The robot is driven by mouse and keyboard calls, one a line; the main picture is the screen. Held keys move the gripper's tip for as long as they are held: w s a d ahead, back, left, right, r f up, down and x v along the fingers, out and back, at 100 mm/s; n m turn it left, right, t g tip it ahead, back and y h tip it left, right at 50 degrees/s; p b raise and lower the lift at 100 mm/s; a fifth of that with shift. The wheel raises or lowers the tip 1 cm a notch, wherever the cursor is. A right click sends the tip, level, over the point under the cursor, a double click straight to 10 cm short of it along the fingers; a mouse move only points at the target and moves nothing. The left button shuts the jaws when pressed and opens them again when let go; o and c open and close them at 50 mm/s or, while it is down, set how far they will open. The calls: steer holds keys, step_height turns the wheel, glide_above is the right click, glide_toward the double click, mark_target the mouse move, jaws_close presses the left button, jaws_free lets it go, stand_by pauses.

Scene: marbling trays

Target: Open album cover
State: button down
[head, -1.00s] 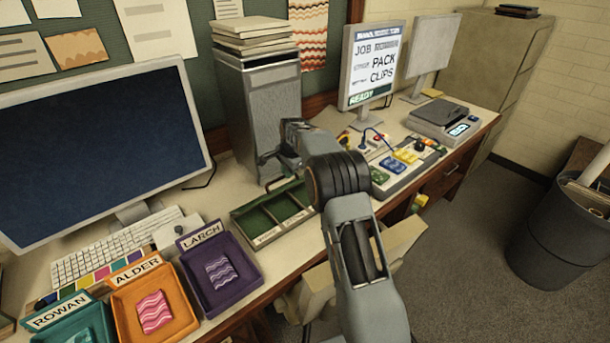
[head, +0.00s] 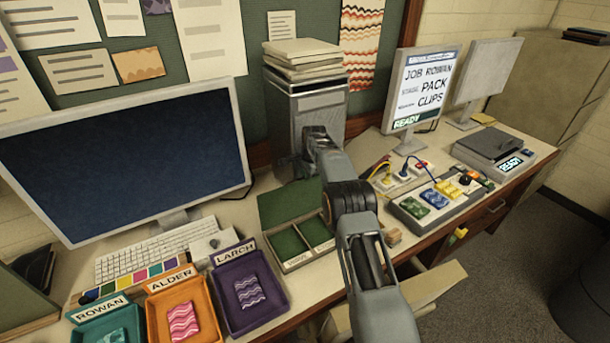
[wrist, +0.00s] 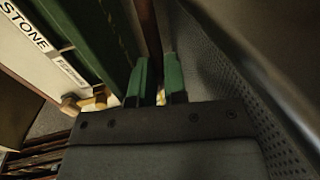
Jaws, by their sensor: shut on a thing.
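The album appears to be the green, pale-edged case (head: 292,266) on the desk, with green sections and small labels along its front. A green panel (head: 284,205), which looks like its cover, shows at its far side; its angle is hard to judge, and my arm hides its right end. In the wrist view my gripper (wrist: 158,85) is shut with a narrow gap between green-looking fingertips, apparently on the cover's edge; the grip itself is unclear. A label reading STONE (wrist: 29,25) is at upper left there.
A grey tower (head: 318,108) with stacked books stands close behind the case. Rowan, Alder and Larch trays (head: 250,322) line the front left. A keyboard (head: 148,255) and large monitor (head: 120,150) are at left. A control panel (head: 440,215) with cables is at right.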

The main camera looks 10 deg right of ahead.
steer(key=shift+w+a+f, duration=0.1)
steer(key=shift+a+f, duration=0.05)
steer(key=shift+f, duration=0.45)
steer(key=c, duration=1.3)
jaws_free()
steer(key=shift+w, duration=0.2)
steer(key=shift+c, duration=0.2)
steer(key=shift+o, duration=0.9)
steer(key=shift+r, duration=0.25)
steer(key=a+v, duration=0.1)
steer(key=v, duration=1.2)
steer(key=shift+d+r+b, duration=0.3)
steer(key=shift+d+r, duration=0.1)
steer(key=shift+d, duration=0.1)
